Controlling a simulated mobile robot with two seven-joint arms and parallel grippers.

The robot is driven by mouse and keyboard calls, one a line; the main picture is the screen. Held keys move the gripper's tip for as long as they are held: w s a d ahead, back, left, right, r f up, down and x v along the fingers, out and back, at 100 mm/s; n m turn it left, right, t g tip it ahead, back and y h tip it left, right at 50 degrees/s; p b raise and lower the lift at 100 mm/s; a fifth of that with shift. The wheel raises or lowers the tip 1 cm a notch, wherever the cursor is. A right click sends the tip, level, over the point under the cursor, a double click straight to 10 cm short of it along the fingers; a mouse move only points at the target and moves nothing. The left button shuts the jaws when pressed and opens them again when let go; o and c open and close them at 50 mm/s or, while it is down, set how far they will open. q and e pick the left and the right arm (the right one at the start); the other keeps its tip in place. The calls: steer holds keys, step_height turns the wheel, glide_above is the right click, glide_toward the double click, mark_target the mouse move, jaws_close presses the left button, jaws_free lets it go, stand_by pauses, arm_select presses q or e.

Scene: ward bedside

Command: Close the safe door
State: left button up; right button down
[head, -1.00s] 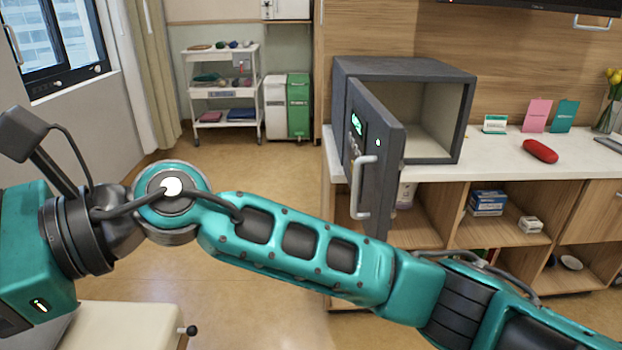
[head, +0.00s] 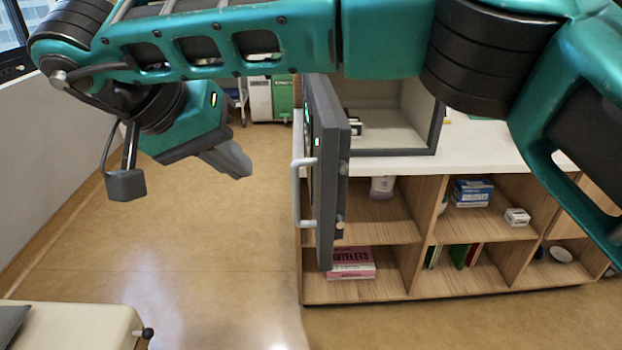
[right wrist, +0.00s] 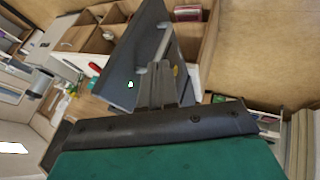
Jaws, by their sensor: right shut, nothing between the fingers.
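The dark grey safe (head: 438,128) stands on the white counter, partly hidden behind my right arm. Its door (head: 328,190) is open, sticking out toward me past the counter's front edge and seen nearly edge-on. The light grey bar handle (head: 297,195) is on the door's left side. My right gripper (head: 238,163) is shut and empty, left of the door and apart from it in the head view. In the right wrist view the shut fingers (right wrist: 156,80) point toward the door (right wrist: 135,50), overlapping it in the picture. My left gripper is not in view.
A shelf unit (head: 410,290) under the counter holds several boxes, including a pink one (head: 352,263). A cream padded surface (head: 75,325) is at the lower left. The floor left of the door is clear. A small black and white item (head: 356,127) lies in the safe.

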steer(key=b, duration=0.2)
glide_toward(319, 204)
step_height(319, 204, down, 4)
steer(key=w+a, duration=0.2)
steer(key=d, duration=0.3)
steer(key=shift+w+f, duration=0.2)
steer(key=shift+f, duration=0.05)
steer(key=shift+d+b, duration=0.3)
steer(key=shift+d, duration=0.15)
